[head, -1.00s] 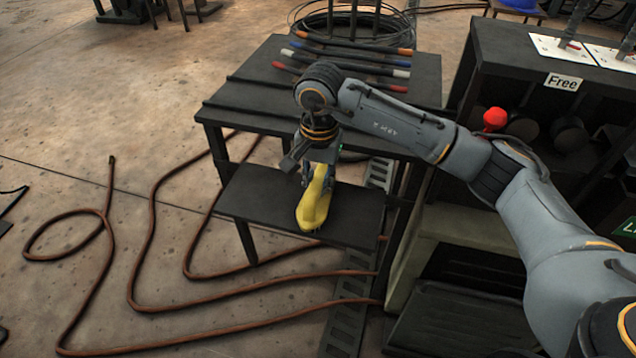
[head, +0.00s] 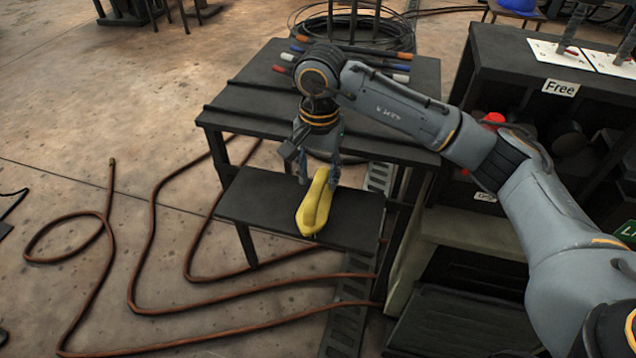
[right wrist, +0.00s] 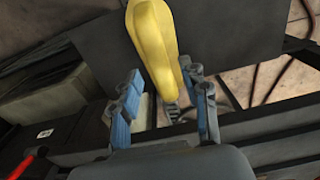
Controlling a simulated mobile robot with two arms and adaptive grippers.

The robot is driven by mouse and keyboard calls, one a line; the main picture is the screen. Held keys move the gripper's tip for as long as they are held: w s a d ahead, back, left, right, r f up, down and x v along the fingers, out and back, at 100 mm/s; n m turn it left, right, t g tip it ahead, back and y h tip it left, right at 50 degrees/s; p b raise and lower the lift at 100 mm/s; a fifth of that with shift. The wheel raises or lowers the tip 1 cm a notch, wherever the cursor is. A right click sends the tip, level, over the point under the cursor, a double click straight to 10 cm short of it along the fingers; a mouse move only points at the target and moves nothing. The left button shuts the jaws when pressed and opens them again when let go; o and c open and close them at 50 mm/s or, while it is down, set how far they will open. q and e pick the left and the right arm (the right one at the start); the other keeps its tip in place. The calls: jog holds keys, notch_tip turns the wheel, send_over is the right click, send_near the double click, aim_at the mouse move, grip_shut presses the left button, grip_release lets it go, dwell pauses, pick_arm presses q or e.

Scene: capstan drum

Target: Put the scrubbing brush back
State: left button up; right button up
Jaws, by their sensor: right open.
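The yellow scrubbing brush (head: 314,208) lies on the low black shelf (head: 262,200) at the front of the dark table. My right gripper (head: 319,180) points down over the brush's far end, with its fingers spread to either side of it. In the right wrist view, the brush (right wrist: 155,45) reaches down toward the gap between the blue-padded fingers (right wrist: 164,108), with space on both sides. The brush's underside is hidden. My left gripper is not in view.
The dark table (head: 250,108) behind carries several rods with coloured ends. A dark cabinet (head: 480,45) with a "Free" label stands at the right. A brown hose (head: 150,245) loops over the floor at the left.

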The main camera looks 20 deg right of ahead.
notch_tip(320, 180, up, 4)
jog(key=shift+r, duration=0.15)
notch_tip(320, 180, up, 3)
jog(key=shift+f+p, duration=0.2)
jog(key=shift+p, duration=0.2)
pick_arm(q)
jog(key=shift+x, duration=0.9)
pick_arm(e)
jog(key=shift+r, duration=0.55)
jog(key=shift+s, duration=0.1)
